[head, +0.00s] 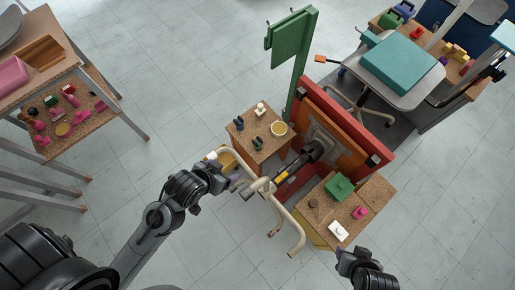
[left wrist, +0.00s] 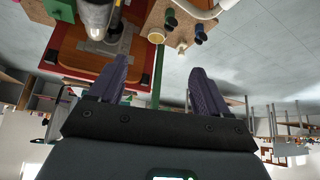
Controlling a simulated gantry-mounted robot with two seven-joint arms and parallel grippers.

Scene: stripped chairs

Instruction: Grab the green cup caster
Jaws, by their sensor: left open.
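Two small dark green casters stand on the left-hand small wooden table; one (head: 239,124) is near its left edge and the other (head: 257,143) near its front. I cannot tell which is the cup caster.
A pale bent-tube chair frame (head: 297,232) stands between the left arm and the tables. A white caster (head: 260,109) and a yellowish ring (head: 278,128) share the left-hand table. A red-edged panel (head: 345,115) and green post (head: 298,85) rise behind.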

